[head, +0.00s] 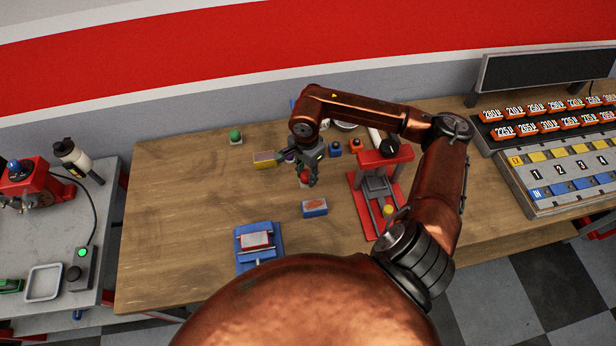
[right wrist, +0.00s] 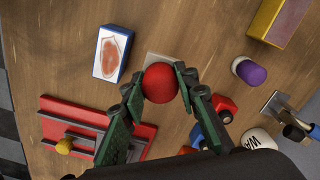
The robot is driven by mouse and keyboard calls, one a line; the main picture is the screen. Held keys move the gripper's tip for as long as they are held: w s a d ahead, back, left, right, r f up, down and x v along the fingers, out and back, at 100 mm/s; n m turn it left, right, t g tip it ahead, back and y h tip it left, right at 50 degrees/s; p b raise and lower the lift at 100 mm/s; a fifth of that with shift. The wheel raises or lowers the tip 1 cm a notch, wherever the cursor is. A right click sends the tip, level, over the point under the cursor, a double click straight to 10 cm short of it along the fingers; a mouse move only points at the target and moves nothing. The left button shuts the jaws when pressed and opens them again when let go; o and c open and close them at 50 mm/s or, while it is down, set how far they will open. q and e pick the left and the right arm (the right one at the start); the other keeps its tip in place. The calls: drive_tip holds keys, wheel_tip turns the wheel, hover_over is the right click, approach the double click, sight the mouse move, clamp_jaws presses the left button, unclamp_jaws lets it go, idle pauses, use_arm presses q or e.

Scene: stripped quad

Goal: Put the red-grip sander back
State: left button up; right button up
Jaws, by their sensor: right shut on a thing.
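The red-grip sander shows as a round red knob (right wrist: 160,83) with a pale flat plate (right wrist: 157,60) partly visible beyond it in the right wrist view. My right gripper (right wrist: 159,80) is shut on the knob, with one dark green finger on each side. In the head view the red knob (head: 304,177) shows between the fingers of my right gripper (head: 308,180), above the middle of the wooden bench (head: 180,215). I cannot tell whether the plate touches the bench. My left gripper is not in view.
A blue-edged box (head: 314,209) lies just in front of the gripper. A red jig (head: 360,208) stands to the right, a blue tray (head: 245,262) front left. A yellow block (head: 265,160) and a green-knobbed piece (head: 235,137) lie further left. The bench's left part is clear.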

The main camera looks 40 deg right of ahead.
sight(308, 174)
drive_tip(key=f, duration=0.1)
drive_tip(key=w+d+f, duration=0.2)
drive_tip(key=shift+f, duration=0.3)
drive_tip(key=shift+w+d+f+p, duration=0.1)
drive_tip(key=shift+f+p, duration=0.35)
drive_tip(key=shift+f, duration=1.15)
drive_tip(key=shift+f, duration=0.15)
drive_tip(key=o, duration=1.1)
wheel_tip(308, 174, up, 12)
drive_tip(key=b, duration=0.1)
drive_tip(key=shift+r, duration=0.2)
